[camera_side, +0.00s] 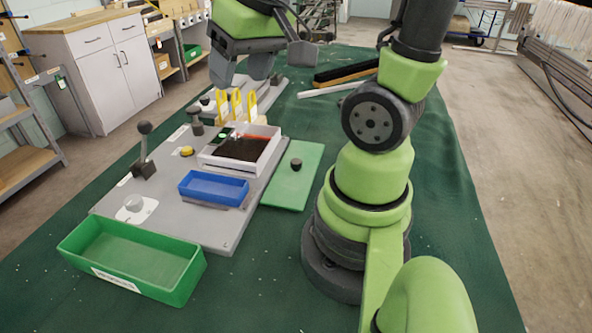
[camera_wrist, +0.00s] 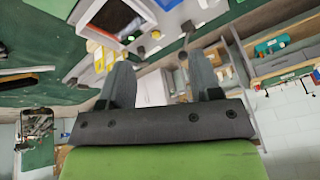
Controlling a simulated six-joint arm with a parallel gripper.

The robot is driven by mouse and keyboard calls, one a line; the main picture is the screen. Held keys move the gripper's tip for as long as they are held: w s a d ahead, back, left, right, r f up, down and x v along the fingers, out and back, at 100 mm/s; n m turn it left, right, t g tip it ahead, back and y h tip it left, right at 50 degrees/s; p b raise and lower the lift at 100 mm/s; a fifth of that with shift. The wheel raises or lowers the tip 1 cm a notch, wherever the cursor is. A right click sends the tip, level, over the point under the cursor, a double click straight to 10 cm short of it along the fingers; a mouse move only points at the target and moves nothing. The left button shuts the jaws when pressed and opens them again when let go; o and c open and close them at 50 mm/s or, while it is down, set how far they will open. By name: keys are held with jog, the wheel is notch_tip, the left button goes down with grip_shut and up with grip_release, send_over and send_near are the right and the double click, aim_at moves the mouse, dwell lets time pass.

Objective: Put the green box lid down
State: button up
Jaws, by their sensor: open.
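The green box lid (camera_side: 297,186) is a flat green plate with a dark round knob on top. In the side view it lies flat, knob up, at the right edge of the grey board (camera_side: 225,222). My gripper (camera_side: 242,72) is open and empty, at the top of the side view, above the far end of the board and apart from the lid. In the wrist view both fingers of my gripper (camera_wrist: 163,70) stand apart with nothing between them. I cannot surely pick out the lid in the wrist view.
A white box with dark contents (camera_side: 240,150), a blue tray (camera_side: 213,187), yellow upright pieces (camera_side: 236,104) and a black-knobbed lever (camera_side: 144,150) are on the board. A green bin (camera_side: 130,255) stands at the front left. A dark brush-like bar (camera_side: 346,72) lies behind the lid.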

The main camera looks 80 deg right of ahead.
jog(key=d+f+m+g, duration=0.1)
jog(key=d+f+g, duration=0.2)
jog(key=d+f, duration=0.6)
jog(key=g, duration=0.2)
send_near(296, 161)
jog(key=f, duration=0.3)
jog(key=shift+s+d+f+y, duration=0.15)
jog(key=shift+s+f+y, duration=0.05)
jog(key=shift+f+y, duration=0.1)
jog(key=shift+f, duration=2.9)
grip_shut()
jog(key=shift+r, duration=0.1)
